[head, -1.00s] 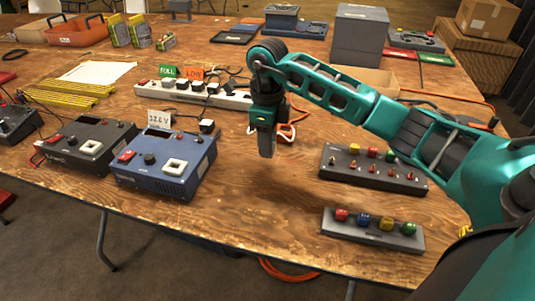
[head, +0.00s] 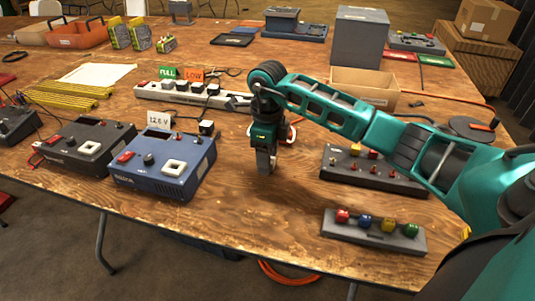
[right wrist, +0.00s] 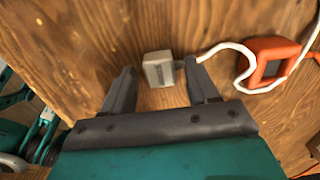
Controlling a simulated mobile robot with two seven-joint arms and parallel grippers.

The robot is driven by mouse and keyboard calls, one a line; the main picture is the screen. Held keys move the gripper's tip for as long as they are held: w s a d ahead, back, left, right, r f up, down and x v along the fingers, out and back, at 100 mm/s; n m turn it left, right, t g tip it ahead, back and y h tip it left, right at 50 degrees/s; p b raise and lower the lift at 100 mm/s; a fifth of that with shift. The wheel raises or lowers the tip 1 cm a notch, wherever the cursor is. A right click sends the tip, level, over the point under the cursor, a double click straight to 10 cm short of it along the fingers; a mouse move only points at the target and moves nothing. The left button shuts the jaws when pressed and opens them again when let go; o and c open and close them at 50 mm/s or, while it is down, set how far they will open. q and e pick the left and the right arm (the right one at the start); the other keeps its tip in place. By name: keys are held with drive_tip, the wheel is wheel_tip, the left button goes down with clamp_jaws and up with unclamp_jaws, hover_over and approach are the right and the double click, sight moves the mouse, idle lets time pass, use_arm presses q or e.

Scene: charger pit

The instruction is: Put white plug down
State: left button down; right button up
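The white plug (right wrist: 158,69), light grey-white and blocky, lies on the wooden table in the right wrist view. A white cord (right wrist: 232,47) runs beside it on the right to an orange, square-framed object (right wrist: 270,60). My right gripper (right wrist: 162,82) is open, its two fingers spread to either side of the plug with gaps. In the head view my right gripper (head: 267,165) points down, low over the middle of the table, and mostly hides the plug. My left gripper is not in view.
A blue charger unit (head: 165,175) and a dark one (head: 88,145) stand at left. A power strip (head: 195,95) lies behind. A switch panel (head: 375,172) and a colored-button panel (head: 373,232) are at right. Bare table lies in front of the gripper.

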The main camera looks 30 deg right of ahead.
drive_tip(key=shift+r, duration=0.3)
wheel_tip(320, 180, up, 12)
drive_tip(key=p, duration=0.2)
drive_tip(key=shift+f, duration=0.15)
drive_tip(key=shift+s, duration=0.1)
idle(0.4)
